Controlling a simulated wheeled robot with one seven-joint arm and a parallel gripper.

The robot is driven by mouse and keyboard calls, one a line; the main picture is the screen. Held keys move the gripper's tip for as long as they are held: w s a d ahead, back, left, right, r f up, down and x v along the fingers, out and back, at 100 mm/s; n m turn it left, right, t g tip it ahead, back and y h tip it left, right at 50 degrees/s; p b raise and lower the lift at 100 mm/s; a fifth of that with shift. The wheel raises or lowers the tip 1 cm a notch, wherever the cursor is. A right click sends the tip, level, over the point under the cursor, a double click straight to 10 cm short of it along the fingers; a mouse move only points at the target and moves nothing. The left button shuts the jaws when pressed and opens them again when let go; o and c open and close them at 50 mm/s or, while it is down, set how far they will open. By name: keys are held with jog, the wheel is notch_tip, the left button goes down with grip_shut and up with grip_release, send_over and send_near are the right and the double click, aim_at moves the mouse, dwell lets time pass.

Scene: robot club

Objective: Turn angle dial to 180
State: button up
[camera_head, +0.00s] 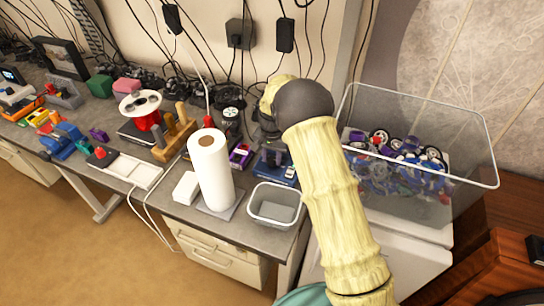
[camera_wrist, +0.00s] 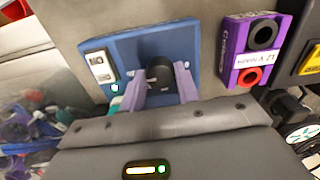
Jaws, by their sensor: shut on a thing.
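The angle dial is a black round knob (camera_wrist: 159,70) on a blue panel (camera_wrist: 125,55) in the wrist view. The panel has a small white switch plate with two slots at its left. My gripper (camera_wrist: 160,84) has its two pale purple fingers on either side of the knob, shut on it. The fingers hide part of the knob, and I cannot read any angle or scale. In the head view the blue panel (camera_head: 277,170) shows on the bench beside my arm; the knob and fingers are not clear there.
A purple module (camera_wrist: 247,50) with black and red sockets stands close to the right of the panel. A clear bin (camera_head: 468,180) of wheels and parts is to the right of my arm. A paper roll (camera_head: 211,172) and a grey tub (camera_head: 275,206) stand in front.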

aim_at(272, 159)
jog(key=shift+w+r+m, duration=0.15)
jog(key=shift+m, duration=0.25)
jog(key=o, duration=0.7)
jog(key=shift+o, duration=1.4)
notch_tip(272, 159, up, 17)
jog(key=b, duration=0.2)
jog(key=shift+r, duration=0.15)
jog(key=shift+d, duration=0.1)
